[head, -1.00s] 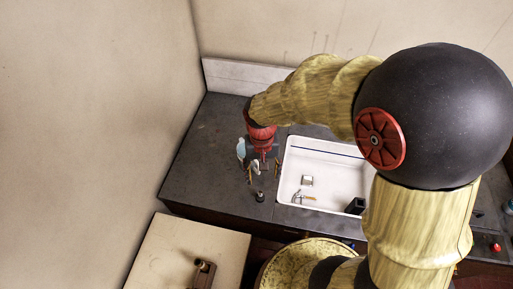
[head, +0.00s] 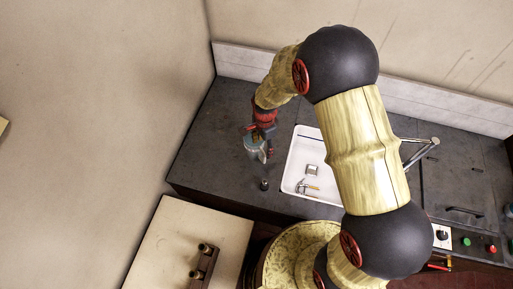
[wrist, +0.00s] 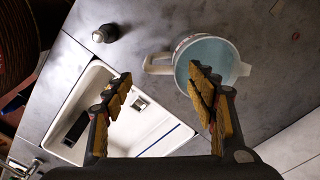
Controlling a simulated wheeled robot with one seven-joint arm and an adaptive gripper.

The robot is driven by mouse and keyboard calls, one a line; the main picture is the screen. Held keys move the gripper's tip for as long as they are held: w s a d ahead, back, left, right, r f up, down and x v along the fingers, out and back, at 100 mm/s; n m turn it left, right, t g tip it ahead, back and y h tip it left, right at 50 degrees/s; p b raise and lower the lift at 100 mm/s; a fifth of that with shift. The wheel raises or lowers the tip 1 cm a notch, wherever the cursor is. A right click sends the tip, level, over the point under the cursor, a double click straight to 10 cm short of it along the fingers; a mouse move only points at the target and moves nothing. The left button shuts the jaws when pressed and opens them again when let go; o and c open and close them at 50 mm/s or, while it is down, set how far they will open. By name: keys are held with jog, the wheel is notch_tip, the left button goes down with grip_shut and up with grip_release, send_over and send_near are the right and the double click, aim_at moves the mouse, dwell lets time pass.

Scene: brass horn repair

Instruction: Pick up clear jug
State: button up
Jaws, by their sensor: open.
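The clear jug (wrist: 213,48) stands on the dark countertop, seen from above in the wrist view with a pale rim and a bluish inside. Its cream handle (wrist: 157,64) points left, and a small spout is at its right. My gripper (wrist: 161,78) is open, with nothing visibly clamped. Its right finger overlaps the jug's body in the picture, and the handle shows between the two fingertips. I cannot tell whether a finger touches the jug. In the head view the jug (head: 251,144) is partly hidden below my gripper (head: 262,143).
A white sink (head: 299,160) with small items inside lies right of the jug. A small dark bottle-like item (head: 264,184) stands near the counter's front edge; the wrist view also shows it (wrist: 104,33). The wall is close on the left. Counter behind the jug is clear.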

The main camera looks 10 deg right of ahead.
aim_at(263, 152)
jog(key=f, duration=0.3)
jog(key=f+p, duration=0.1)
jog(key=f, duration=0.2)
jog(key=shift+s+a+f, duration=0.1)
jog(key=shift+s+a, duration=0.05)
jog(key=shift+s, duration=0.05)
jog(key=shift+c, duration=1)
jog(key=shift+s+f, duration=0.1)
jog(key=shift+s, duration=0.1)
grip_shut()
